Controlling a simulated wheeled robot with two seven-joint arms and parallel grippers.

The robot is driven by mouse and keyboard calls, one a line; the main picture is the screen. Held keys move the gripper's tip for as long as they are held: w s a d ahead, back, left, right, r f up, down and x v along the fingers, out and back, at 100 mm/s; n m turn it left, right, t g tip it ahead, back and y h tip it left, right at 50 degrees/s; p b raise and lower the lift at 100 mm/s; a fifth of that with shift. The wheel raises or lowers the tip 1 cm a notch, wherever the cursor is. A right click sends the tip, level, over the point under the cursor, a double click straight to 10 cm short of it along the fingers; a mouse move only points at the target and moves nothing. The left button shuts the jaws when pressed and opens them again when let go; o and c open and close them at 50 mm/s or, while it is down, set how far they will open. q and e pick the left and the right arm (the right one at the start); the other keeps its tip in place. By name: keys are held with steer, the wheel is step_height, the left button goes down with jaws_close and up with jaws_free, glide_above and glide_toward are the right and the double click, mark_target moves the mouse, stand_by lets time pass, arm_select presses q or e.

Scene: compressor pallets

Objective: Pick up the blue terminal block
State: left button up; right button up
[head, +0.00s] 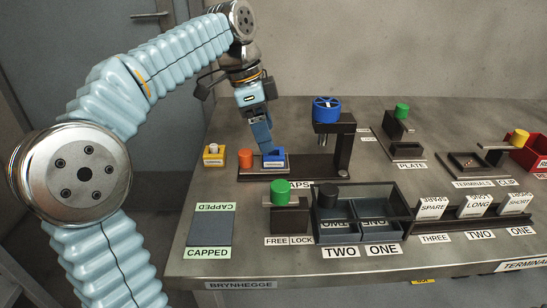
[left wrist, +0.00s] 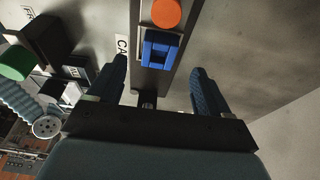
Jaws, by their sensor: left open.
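The blue terminal block (head: 273,157) sits on the dark base plate of the press-like stand, right beside an orange round piece (head: 246,158). In the left wrist view the block (left wrist: 160,49) lies ahead of the fingertips and roughly between their lines, with the orange piece (left wrist: 166,13) just beyond it. My left gripper (head: 264,142) is over the block, pointing down. In the left wrist view its two blue fingers (left wrist: 160,78) are spread wide with nothing between them. The head view does not show clearly how far the fingertips are above the block. My right gripper is not in view.
The stand with a blue knob (head: 326,110) rises just right of the block. A yellow block (head: 214,155) stands to the left. A green-knobbed fixture (head: 280,190) and dark bins (head: 345,243) are in front. The table's front left has a flat CAPPED pad (head: 210,228).

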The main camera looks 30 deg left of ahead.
mark_target(274, 158)
arm_select(q)
steer(key=x, duration=0.5)
steer(key=shift+d, duration=0.1)
steer(key=c, duration=1.1)
steer(key=shift+r, duration=0.1)
steer(key=shift+c, duration=0.2)
